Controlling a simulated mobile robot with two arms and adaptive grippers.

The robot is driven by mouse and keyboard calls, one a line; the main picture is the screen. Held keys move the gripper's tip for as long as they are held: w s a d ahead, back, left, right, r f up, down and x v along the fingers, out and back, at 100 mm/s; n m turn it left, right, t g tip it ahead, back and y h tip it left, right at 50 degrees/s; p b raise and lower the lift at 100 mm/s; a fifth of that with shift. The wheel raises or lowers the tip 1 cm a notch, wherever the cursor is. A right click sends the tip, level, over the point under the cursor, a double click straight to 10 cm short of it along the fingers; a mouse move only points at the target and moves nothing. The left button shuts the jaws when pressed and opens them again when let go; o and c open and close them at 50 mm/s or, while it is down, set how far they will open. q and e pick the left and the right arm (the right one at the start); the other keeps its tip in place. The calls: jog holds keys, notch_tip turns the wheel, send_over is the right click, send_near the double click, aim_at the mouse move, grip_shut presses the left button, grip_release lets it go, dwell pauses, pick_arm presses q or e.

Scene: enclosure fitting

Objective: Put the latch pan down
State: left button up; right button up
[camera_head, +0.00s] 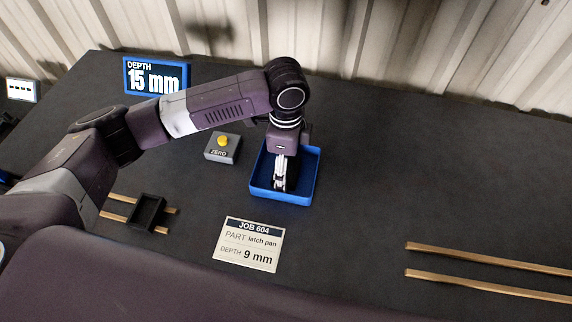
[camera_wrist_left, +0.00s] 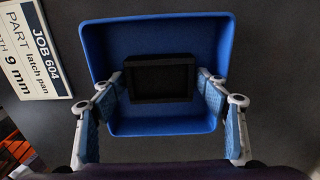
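A black, square, shallow pan (camera_wrist_left: 160,78), which I take for the latch pan, shows in the left wrist view inside the blue tray (camera_wrist_left: 160,127). My left gripper (camera_wrist_left: 160,85) has a fingertip against each side of it, with no clear gap. In the head view the left gripper (camera_head: 283,184) points down into the blue tray (camera_head: 290,194) and mostly hides the pan. I cannot tell whether the pan touches the tray floor. A similar small black pan (camera_head: 147,212) sits across two short wooden rails (camera_head: 117,216) at the left. My right gripper is not in view.
A job card (camera_head: 248,245) reads latch pan, depth 9 mm. A display (camera_head: 155,76) reads 15 mm. A grey ZERO box with a yellow button (camera_head: 222,146) stands left of the tray. Two long wooden rails (camera_head: 488,258) lie at the right.

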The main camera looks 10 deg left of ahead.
pick_arm(q)
jog(key=shift+r, duration=0.1)
notch_tip(320, 180, up, 12)
jog(key=b, duration=0.1)
jog(key=shift+b, duration=0.35)
dwell(0.5)
